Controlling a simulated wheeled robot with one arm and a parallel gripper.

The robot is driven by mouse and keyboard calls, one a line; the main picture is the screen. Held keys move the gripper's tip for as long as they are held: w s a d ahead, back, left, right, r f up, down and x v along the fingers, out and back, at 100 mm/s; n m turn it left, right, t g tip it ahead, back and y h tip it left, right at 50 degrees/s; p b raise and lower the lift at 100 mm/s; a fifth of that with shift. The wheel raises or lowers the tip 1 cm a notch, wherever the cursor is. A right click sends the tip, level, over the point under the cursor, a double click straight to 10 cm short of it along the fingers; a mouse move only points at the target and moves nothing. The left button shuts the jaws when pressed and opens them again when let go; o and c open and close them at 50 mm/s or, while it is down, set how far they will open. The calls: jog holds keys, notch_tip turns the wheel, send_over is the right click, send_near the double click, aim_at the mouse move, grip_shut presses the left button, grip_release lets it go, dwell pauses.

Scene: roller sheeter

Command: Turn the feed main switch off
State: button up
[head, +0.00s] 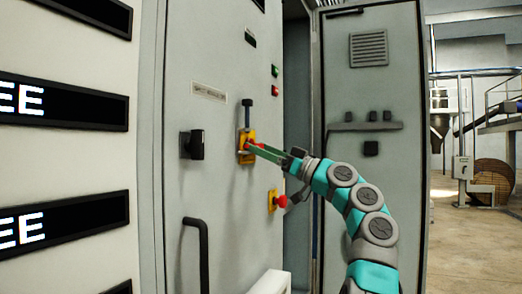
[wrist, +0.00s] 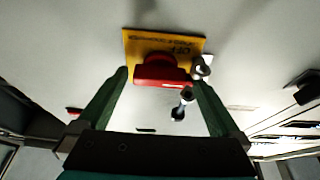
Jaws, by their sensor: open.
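A red switch handle (wrist: 160,72) on a yellow plate (wrist: 165,44) is mounted on the grey cabinet door. The plate carries dark lettering that I cannot fully read. In the head view the same yellow plate (head: 244,158) is at mid-height on the door, partly hidden by my gripper. My gripper (wrist: 160,78) is open, with one green finger on each side of the red handle. I cannot tell whether the fingers touch it. In the head view my gripper (head: 254,148) reaches in from the right. The handle's exact setting is unclear.
A black knob (head: 192,144) is left of the plate. A black-topped part (head: 247,104) is just above. A red button on yellow (head: 278,201) sits below right. A black door handle (head: 196,250) is lower left. An open cabinet door (head: 372,90) stands behind my arm.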

jog(key=b+v, duration=0.2)
jog(key=v, duration=0.5)
jog(key=shift+d+f, duration=0.2)
jog(key=shift+d, duration=0.1)
dwell(0.4)
